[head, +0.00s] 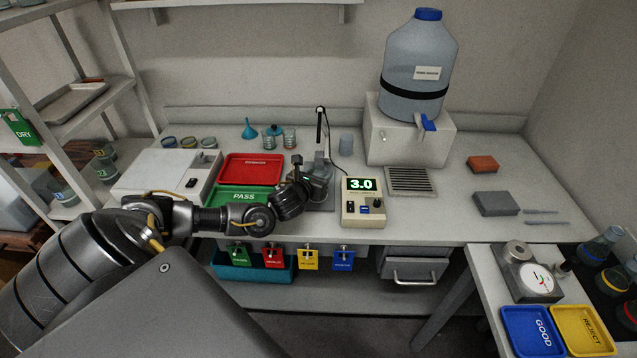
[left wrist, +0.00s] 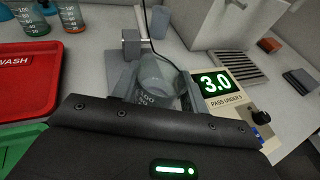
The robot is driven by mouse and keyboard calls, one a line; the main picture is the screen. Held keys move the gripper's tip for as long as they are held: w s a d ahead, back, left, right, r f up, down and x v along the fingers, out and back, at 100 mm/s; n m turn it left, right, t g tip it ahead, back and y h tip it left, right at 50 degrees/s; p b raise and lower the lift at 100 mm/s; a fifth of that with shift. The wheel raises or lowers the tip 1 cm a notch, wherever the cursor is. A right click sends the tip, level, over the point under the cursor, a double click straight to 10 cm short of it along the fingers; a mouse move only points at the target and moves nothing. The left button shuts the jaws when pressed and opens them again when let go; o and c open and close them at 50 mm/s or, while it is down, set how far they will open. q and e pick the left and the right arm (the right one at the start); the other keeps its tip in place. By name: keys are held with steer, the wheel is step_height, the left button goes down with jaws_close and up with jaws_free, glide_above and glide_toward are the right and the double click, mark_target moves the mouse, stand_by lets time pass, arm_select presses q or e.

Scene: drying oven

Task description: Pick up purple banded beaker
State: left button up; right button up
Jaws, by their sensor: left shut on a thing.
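A clear glass beaker (left wrist: 160,78) with white graduation marks stands in front of my left gripper in the left wrist view; its lower part is hidden by the gripper body. It also shows in the head view (head: 322,170), at the grey probe stand beside the meter. No purple band can be made out on it. My right gripper is not in view.
The meter (head: 362,202) reading 3.0 stands close right of the beaker. A red tray (head: 252,168) and a green PASS tray (head: 238,197) lie to the left. Several glass beakers stand behind.

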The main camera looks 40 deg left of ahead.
arm_select(q)
steer(key=s+d+r+b, duration=0.2)
steer(key=s+r+b, duration=0.1)
steer(key=s+r, duration=0.6)
steer(key=shift+s+a+f+v, duration=0.2)
steer(key=shift+a+f+v, duration=0.15)
steer(key=shift+v, duration=1.95)
